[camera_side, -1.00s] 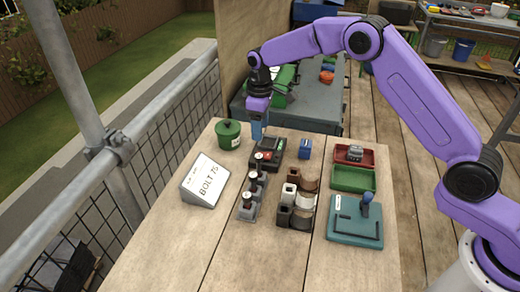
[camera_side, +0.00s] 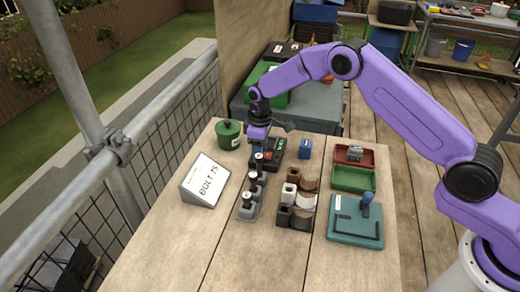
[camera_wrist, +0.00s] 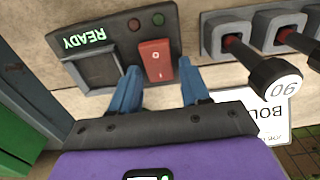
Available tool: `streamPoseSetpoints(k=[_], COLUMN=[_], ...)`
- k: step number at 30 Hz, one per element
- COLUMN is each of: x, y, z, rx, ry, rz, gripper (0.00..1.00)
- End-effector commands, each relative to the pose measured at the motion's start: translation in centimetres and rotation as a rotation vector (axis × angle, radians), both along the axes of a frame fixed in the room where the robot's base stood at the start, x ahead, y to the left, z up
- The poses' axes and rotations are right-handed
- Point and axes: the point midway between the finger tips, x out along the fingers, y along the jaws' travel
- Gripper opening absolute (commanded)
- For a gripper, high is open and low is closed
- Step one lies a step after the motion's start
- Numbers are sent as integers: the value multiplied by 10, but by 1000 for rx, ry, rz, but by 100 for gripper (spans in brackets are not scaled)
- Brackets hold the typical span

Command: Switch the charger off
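The charger (camera_wrist: 92,78) is a dark box with a green READY display, a square recess and two small round lamps, one red and one green, both dull. Its red rocker switch (camera_wrist: 157,62) carries O and I marks; which side is pressed I cannot tell. In the side view the charger (camera_side: 276,148) stands near the far end of the bench. My gripper (camera_wrist: 159,68) is open and empty, its blue fingers on either side of the switch's near end. Whether they touch it is unclear.
Grey holders with black-knobbed tools (camera_side: 247,199) stand close beside the charger; one knob reads 90 (camera_wrist: 276,82).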

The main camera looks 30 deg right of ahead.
Motion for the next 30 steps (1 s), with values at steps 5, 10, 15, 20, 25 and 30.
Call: streamPoseSetpoints(k=[5,10,15,20,25,30], x=[0,-1,-2,-5,-7,-8], y=[0,-1,-2,-3,-3,-3], z=[0,0,1,1,2,2], rx=[0,11,64,130,197,239], ry=[0,-8,-57,-120,-185,-226], rz=[0,0,2,2,4,5], gripper=[1,1,1,1,1,1])
